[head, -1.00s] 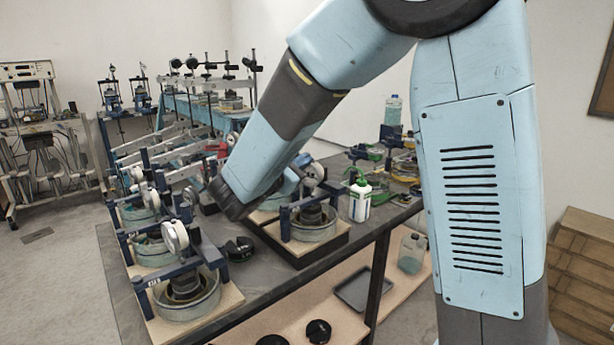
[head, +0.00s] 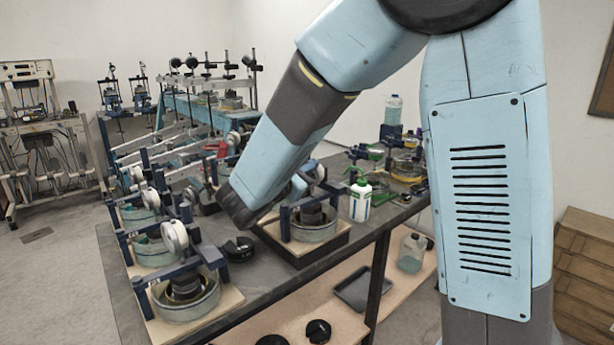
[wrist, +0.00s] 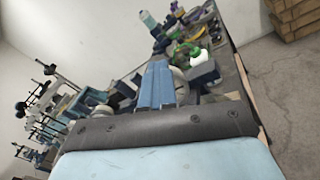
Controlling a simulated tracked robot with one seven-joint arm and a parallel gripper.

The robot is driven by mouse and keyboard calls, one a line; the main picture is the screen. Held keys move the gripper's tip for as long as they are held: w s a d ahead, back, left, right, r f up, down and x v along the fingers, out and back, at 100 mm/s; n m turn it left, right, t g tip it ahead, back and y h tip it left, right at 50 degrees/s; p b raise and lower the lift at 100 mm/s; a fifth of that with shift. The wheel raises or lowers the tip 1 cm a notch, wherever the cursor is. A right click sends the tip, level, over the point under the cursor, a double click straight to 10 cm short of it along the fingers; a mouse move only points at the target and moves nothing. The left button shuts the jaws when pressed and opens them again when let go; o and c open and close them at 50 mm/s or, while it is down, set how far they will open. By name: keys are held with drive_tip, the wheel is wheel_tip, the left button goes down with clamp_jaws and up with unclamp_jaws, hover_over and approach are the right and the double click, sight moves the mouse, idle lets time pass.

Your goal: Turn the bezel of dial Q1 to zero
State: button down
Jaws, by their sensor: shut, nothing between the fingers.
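Several lever frames with round white dials stand on the dark bench. The nearest dial (head: 174,236) faces partly toward me at the front left, above a round metal cell (head: 187,298). Another dial (head: 151,199) is just behind it, and one more dial (head: 318,172) is on the frame at the right. The labels are too small to read, so I cannot tell which dial is Q1. My gripper (wrist: 158,70) shows in the wrist view as blue fingers close together, shut and empty. In the head view my arm hides it. Its contact with any dial cannot be seen.
A black round object (head: 239,248) lies between the front frames. Green clamps and a clear bottle (head: 393,110) are farther back. A grey tray (head: 365,287) lies on the lower shelf.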

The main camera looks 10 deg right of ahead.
drive_tip(key=shift+s+d+f, duration=0.15)
drive_tip(key=shift+d+f, duration=0.15)
drive_tip(key=shift+d, duration=0.25)
drive_tip(key=shift+s+d+f, duration=0.1)
drive_tip(key=shift+d+f, duration=0.2)
drive_tip(key=shift+d, duration=0.25)
drive_tip(key=shift+s+d+r, duration=0.1)
drive_tip(key=shift+d+r, duration=0.1)
drive_tip(key=v, duration=0.6)
drive_tip(key=shift+a, duration=0.2)
drive_tip(key=shift+r, duration=0.1)
